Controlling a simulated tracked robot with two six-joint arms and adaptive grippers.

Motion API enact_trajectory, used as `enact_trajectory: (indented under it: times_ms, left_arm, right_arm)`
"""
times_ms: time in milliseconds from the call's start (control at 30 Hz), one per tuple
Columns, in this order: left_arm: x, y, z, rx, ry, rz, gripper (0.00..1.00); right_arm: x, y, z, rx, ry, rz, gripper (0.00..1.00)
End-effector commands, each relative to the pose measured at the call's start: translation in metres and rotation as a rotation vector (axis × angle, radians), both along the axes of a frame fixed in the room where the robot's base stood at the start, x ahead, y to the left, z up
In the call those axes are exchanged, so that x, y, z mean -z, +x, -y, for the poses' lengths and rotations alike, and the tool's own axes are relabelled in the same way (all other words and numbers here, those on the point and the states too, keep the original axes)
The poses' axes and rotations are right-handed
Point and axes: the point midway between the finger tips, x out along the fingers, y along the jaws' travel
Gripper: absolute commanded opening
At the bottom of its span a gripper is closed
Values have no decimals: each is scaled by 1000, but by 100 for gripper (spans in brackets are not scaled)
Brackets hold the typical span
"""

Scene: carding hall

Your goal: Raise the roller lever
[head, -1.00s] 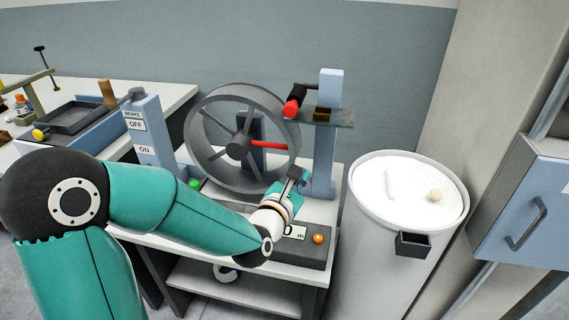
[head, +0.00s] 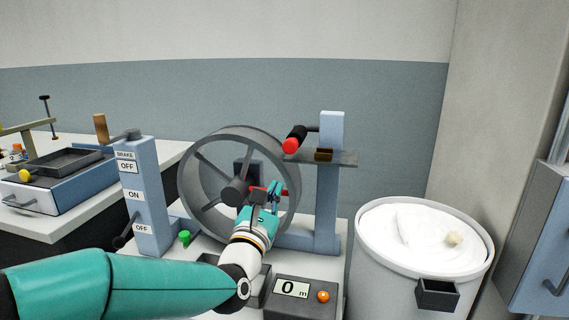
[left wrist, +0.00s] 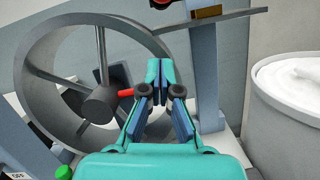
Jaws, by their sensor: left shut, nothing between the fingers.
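A black lever with a red end (head: 291,146) sticks out near the top of the blue post (head: 331,190), beside the wheel. In the left wrist view only a bit of its red end (left wrist: 160,4) shows at the top edge. My left gripper (head: 273,188) is shut and empty, in front of the grey wheel's (head: 192,150) right side and below the lever, apart from it. My right gripper is not in view.
A flat plate with a brown block (head: 324,155) juts from the post near the lever. A brake box (head: 148,210) stands left of the wheel, a counter (head: 291,289) in front. A white-filled can (head: 375,270) stands right.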

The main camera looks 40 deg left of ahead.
Motion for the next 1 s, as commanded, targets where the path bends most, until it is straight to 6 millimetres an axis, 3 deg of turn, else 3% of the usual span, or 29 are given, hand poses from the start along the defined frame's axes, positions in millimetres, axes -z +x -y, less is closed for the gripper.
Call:
enact_trajectory:
  times_ms: [200,300,467,1000]
  left_arm:
    - [-15,39,-15,0,1,1,0]
    - [-33,37,-9,2,1,4,0]
    - [-45,39,-5,2,0,2,0]
    - [-50,39,-5,1,-3,-5,0]
  right_arm:
    - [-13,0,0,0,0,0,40]
    - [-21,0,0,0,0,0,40]
    - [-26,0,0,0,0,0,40]
    - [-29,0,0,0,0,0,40]
